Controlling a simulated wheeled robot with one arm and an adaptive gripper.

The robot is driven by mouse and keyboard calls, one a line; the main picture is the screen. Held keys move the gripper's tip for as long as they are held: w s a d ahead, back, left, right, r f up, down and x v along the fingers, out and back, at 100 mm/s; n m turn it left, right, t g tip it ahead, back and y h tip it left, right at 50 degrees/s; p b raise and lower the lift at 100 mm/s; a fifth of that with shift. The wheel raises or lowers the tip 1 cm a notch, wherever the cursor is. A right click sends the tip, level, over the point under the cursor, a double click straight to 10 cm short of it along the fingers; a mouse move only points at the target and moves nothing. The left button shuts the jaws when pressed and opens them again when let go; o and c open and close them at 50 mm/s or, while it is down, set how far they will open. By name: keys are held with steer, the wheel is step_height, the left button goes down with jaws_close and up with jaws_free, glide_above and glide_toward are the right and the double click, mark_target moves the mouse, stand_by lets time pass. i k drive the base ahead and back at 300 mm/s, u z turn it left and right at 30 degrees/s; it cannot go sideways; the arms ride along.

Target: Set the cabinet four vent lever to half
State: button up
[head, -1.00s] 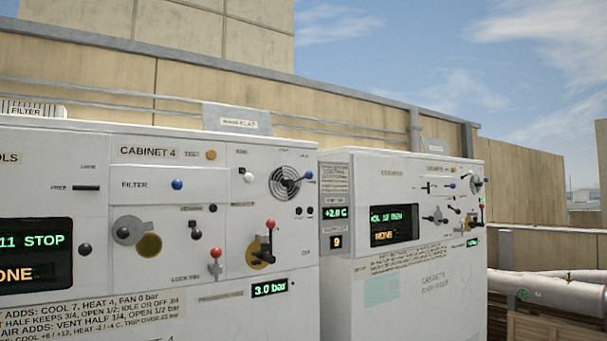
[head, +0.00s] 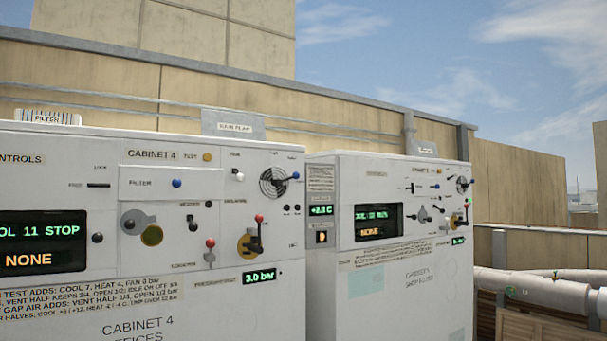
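Cabinet 4 (head: 120,255) is the white cabinet at the left in the head view, with its name on a label. A round black louvred vent (head: 271,182) sits at its upper right. A dark lever with a blue knob (head: 296,176) points right from the vent's middle, slightly upward. The small labels around it are too blurred to read. Below it, a red-knobbed lever (head: 259,219) stands roughly upright on a brass-coloured disc. My gripper is not in view.
A second white cabinet (head: 400,280) with similar controls stands to the right, past a narrow gap. Cabinet 4's displays read "11 STOP", "NONE" and 3.0 bar (head: 259,276). A parapet wall (head: 180,85) runs behind. Pale pipes (head: 530,290) lie at far right.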

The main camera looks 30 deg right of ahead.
mark_target(276, 182)
steer(key=z, duration=0.45)
steer(key=i, duration=1.2)
steer(key=u, duration=0.2)
